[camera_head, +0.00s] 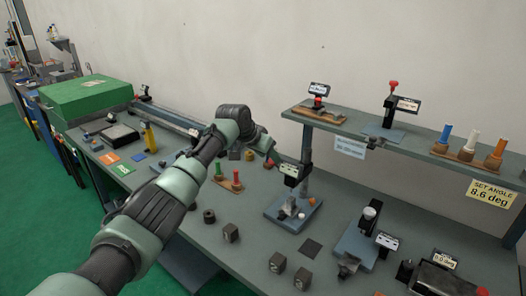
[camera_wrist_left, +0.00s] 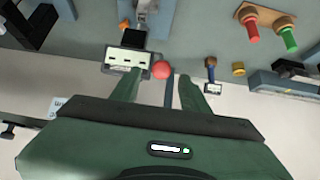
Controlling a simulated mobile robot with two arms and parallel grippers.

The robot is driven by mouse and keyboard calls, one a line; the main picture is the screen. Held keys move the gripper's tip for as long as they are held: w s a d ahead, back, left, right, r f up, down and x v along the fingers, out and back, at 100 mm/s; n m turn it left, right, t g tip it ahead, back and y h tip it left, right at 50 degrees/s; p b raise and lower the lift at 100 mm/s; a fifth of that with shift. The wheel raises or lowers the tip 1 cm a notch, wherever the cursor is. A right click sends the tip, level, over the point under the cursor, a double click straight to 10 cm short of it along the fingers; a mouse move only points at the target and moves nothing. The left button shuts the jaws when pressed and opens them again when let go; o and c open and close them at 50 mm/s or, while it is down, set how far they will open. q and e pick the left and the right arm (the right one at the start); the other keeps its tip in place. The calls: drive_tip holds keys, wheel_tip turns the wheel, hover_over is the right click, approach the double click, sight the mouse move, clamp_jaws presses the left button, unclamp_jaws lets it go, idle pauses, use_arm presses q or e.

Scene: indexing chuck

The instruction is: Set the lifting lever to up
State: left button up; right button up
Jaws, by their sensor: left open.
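My left gripper (camera_head: 274,158) is near the device on a blue-grey base (camera_head: 281,218) in the middle of the bench. In the left wrist view its two green fingers (camera_wrist_left: 160,90) are apart, with nothing gripped between them. A red ball knob (camera_wrist_left: 162,70) shows just beyond and between the fingertips; it looks like the end of a lever, but its shaft is hidden. A small white label or display (camera_wrist_left: 128,60) is beside the knob, partly behind one finger; it also shows in the head view (camera_head: 290,171). I cannot tell whether the lever is up or down.
Red and green pegs in a wooden holder (camera_head: 229,186) stand left of the device. Dark blocks (camera_head: 231,232) lie in front. A second device (camera_head: 358,237) stands to the right. A raised shelf (camera_head: 340,123) runs behind, and a green box (camera_head: 88,100) is far left.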

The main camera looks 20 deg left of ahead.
use_arm(q)
drive_tip(key=b+v, duration=0.1)
drive_tip(key=v, duration=0.4)
drive_tip(key=shift+s+a+r+b, duration=0.1)
drive_tip(key=shift+s+r+b, duration=0.1)
drive_tip(key=shift+b, duration=0.15)
drive_tip(key=shift+f, duration=0.1)
